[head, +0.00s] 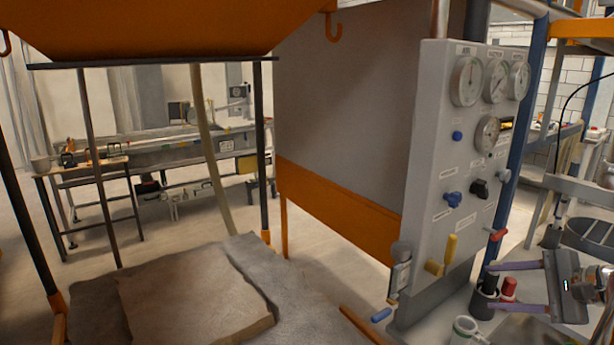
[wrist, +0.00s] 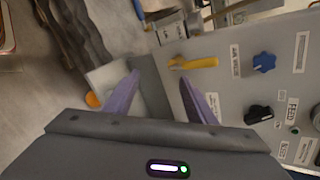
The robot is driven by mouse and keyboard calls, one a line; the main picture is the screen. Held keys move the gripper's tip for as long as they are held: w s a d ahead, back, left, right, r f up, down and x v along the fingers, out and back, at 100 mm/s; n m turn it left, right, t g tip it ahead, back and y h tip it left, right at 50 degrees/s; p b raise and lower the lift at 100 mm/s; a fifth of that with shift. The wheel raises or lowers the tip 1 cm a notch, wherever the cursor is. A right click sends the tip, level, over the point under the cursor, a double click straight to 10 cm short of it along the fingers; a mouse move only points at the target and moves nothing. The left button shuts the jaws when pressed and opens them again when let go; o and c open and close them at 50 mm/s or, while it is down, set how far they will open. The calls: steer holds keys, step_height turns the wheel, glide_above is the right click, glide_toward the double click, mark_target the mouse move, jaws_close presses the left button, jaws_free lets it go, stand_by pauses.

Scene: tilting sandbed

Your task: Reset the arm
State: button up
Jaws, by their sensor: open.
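My gripper (head: 518,286) is at the lower right of the head view, with its two purple fingers spread and pointing left. The gripper is near the lower right side of the grey control panel (head: 430,150). The panel carries gauges, a blue knob (head: 452,199), a black knob (head: 479,188) and a yellow handle (head: 450,247). The yellow handle also shows in the wrist view (wrist: 195,62), beyond the fingertips.
A red-capped container (head: 509,288) and a black one (head: 489,284) stand close to the fingers. A white mug (head: 466,331) stands at the lower edge. An orange hopper (head: 160,28) hangs at upper left above a sandy slab (head: 190,300). Open floor lies at left.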

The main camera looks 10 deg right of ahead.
steer(key=s+a+f+n+g+h, duration=0.1)
steer(key=s+a+f+n+g, duration=0.15)
steer(key=a, duration=0.35)
steer(key=s+a+f+n+g+h, duration=0.1)
steer(key=a+f+n+g, duration=0.15)
steer(key=a, duration=0.45)
steer(key=s+a+f+n+g+h, duration=0.1)
steer(key=a+f+n+g, duration=0.1)
steer(key=a+n, duration=0.3)
steer(key=s+a+r+n, duration=0.1)
steer(key=a+n, duration=0.2)
steer(key=a, duration=0.3)
steer(key=s+a+r+n+t, duration=0.1)
steer(key=s+a+n, duration=0.1)
steer(key=a, duration=0.5)
steer(key=s+a+r+n+t+h, duration=0.1)
steer(key=a+n, duration=0.3)
steer(key=a, duration=0.3)
steer(key=shift+s+r, duration=0.3)
steer(key=shift+r, duration=0.05)
stand_by(0.9)
